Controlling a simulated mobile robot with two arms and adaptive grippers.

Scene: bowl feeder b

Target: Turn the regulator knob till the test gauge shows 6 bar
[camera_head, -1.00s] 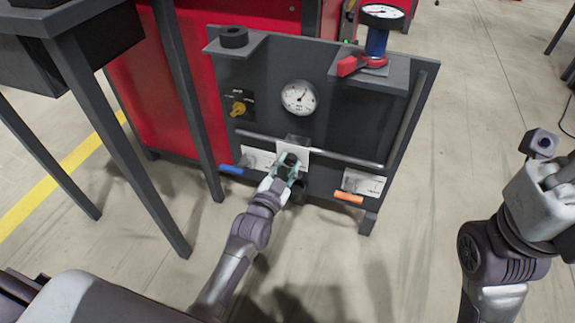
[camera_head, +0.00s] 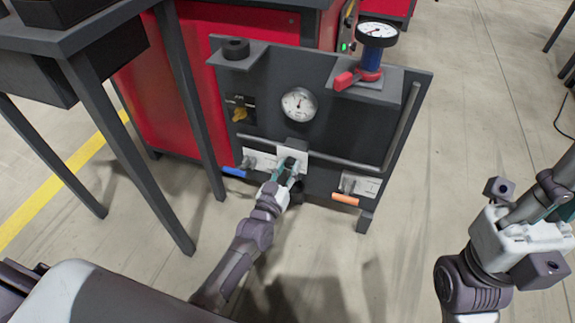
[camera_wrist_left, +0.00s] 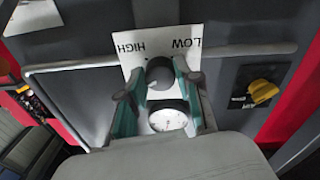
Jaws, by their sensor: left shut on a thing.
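My left gripper (camera_head: 287,172) is at the regulator knob on the low front of the dark panel. In the left wrist view the dark round knob (camera_wrist_left: 159,72) sits between the fingers of this gripper (camera_wrist_left: 157,98), which are shut on it. A white plate (camera_wrist_left: 185,42) behind the knob reads HIGH and LOW. A small white-faced gauge (camera_wrist_left: 168,118) shows beside the knob. A gauge (camera_head: 378,33) stands on a blue and red fitting at the panel's top right. Its reading is too small to tell. My right gripper (camera_head: 562,190) is partly cut off at the right edge.
The panel also has a round gauge (camera_head: 299,104), a yellow knob (camera_head: 240,114), a blue-handled lever (camera_head: 234,172), an orange-handled lever (camera_head: 345,199) and a horizontal rail (camera_head: 345,161). A dark table (camera_head: 85,38) stands close on the left.

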